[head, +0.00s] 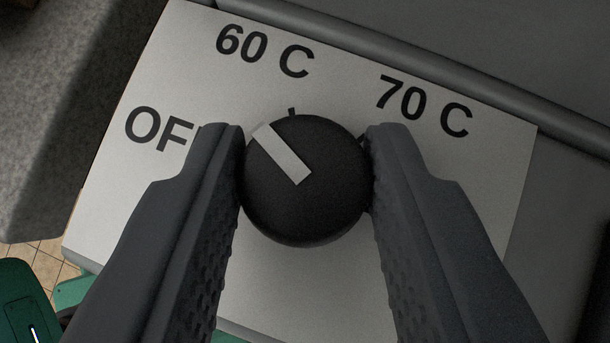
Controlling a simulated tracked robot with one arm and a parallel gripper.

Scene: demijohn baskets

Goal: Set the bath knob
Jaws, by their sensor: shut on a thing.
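The bath knob (306,210) is a round black knob with a pale pointer bar, in the middle of the head view. It sits on a white label plate (285,290) marked OFF, 60 C and 70 C. The pointer bar aims up and left, between the OFF and 60 C marks. My gripper (306,180) is shut on the knob, one finger on its left side and one on its right. The left finger hides the end of the word OFF. A small tick shows just above the knob, below 60 C.
A grey pipe-like edge (400,62) runs along the top right of the plate. A rough grey block (60,130) stands at the left. Tan floor tiles (45,262) and a green thing (22,305) show at the lower left.

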